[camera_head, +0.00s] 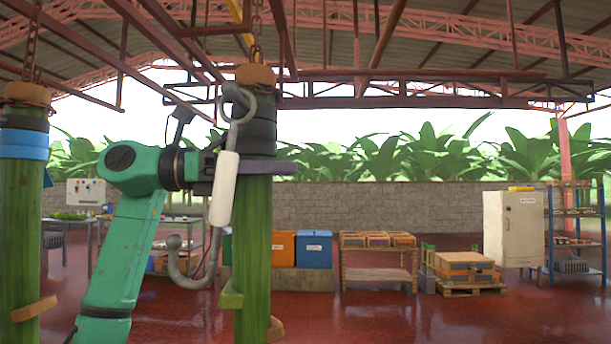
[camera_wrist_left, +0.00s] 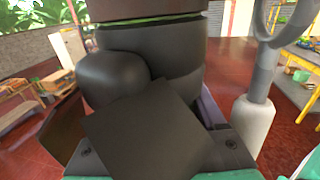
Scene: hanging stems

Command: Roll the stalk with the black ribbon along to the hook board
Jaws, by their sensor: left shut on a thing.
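The stalk with the black ribbon (camera_head: 256,215) is a thick green stem hanging upright from a chain in the head view. Its black ribbon (camera_head: 263,136) is wrapped below the brown top and fills the upper middle of the left wrist view (camera_wrist_left: 165,45). My left gripper (camera_head: 262,168) is shut on this stalk, at the lower edge of the ribbon. A purple-grey finger shows across the stalk's front. A grey hook with a white handle (camera_head: 224,188) hangs beside the stalk, close to my wrist. I cannot make out a hook board. My right gripper is not in view.
Another hanging stalk with a blue ribbon (camera_head: 22,146) is at the far left, beyond my left arm. Behind are an orange bin (camera_head: 283,246), a blue bin (camera_head: 314,250), a wooden table (camera_head: 378,273) and a white cabinet (camera_head: 509,229). Open red floor lies front right.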

